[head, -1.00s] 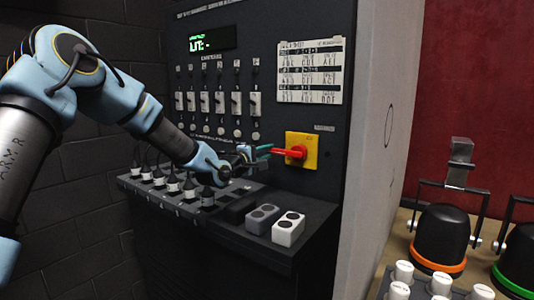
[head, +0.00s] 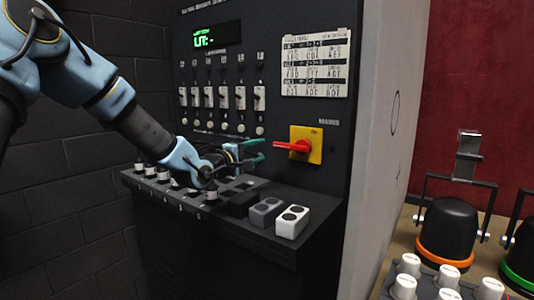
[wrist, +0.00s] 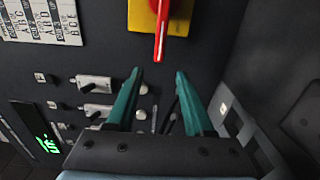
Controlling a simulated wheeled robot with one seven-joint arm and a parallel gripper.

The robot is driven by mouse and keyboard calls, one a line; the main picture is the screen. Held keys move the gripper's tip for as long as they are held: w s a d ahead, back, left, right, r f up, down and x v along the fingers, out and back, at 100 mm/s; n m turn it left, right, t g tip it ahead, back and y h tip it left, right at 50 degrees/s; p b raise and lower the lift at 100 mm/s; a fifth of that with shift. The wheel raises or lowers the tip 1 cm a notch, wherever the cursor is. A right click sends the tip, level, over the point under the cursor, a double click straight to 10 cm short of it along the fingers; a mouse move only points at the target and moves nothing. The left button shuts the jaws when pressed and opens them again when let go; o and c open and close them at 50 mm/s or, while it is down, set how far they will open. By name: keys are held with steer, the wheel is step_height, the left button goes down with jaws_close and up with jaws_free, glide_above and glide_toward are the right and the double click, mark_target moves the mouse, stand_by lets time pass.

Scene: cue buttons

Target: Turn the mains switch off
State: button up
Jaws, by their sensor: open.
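The mains switch is a red lever (head: 291,146) on a yellow plate (head: 315,143), at the right of the dark panel. In the head view the lever lies about level, its free end pointing left. My gripper (head: 260,152) is just left of that free end, with its green fingers apart and nothing between them. In the wrist view the lever (wrist: 161,38) hangs down from the yellow plate (wrist: 179,14) at the top. Its tip lies ahead of and between the two open fingers of my gripper (wrist: 158,76), with a visible gap.
Several white toggles (head: 223,97) sit above left. A printed chart (head: 316,63) is above the switch. Black domes (head: 447,230) stand at right.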

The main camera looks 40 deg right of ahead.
steer(key=v, duration=0.3)
steer(key=shift+s+a, duration=0.1)
steer(key=shift+a, duration=0.3)
